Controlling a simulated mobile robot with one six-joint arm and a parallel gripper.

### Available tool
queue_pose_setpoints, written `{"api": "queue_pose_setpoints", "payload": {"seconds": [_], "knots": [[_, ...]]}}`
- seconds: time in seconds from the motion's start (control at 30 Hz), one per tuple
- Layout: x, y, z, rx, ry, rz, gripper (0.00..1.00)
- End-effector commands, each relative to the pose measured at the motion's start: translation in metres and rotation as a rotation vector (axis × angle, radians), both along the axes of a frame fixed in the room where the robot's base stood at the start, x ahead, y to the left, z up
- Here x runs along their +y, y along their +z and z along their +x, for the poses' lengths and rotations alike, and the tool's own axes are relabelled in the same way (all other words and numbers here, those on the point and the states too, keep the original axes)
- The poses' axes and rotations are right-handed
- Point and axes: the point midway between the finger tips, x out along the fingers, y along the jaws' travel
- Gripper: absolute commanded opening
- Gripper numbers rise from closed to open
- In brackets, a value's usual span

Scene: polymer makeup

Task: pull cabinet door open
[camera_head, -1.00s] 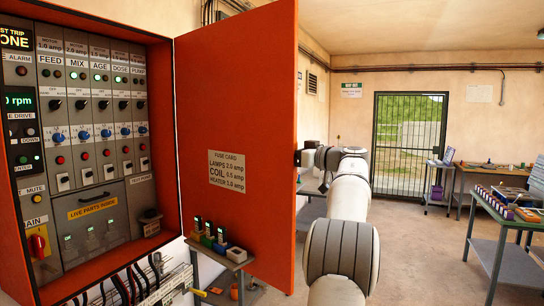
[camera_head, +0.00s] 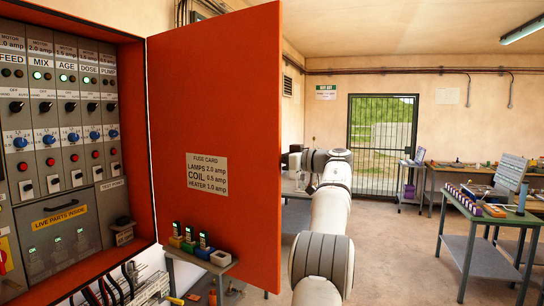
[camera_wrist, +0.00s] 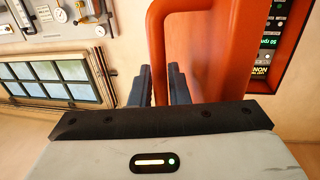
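The orange cabinet door (camera_head: 215,130) stands open, swung out from the cabinet's right side in the head view. Its inner face shows a fuse card (camera_head: 207,175). The cabinet (camera_head: 132,140) shows its switch panel on the left. My arm reaches past the door's free edge, and my gripper is hidden behind the door there. In the wrist view, the orange door handle (camera_wrist: 160,62) runs between the two dark fingers of my gripper (camera_wrist: 160,88). The fingers lie close against it on both sides and look shut on it. The door face (camera_wrist: 205,50) is to the right.
Cables (camera_head: 120,285) hang at the cabinet's bottom.

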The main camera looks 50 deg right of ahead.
Motion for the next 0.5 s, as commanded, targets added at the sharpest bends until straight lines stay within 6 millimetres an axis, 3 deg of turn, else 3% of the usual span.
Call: {"api": "queue_pose_setpoints", "payload": {"seconds": [0.37,0.5], "knots": [[0.0,0.003,-0.001,-0.005,-0.002,-0.002,0.19],[-0.003,0.002,-0.012,-0.006,-0.004,-0.002,0.19]]}}
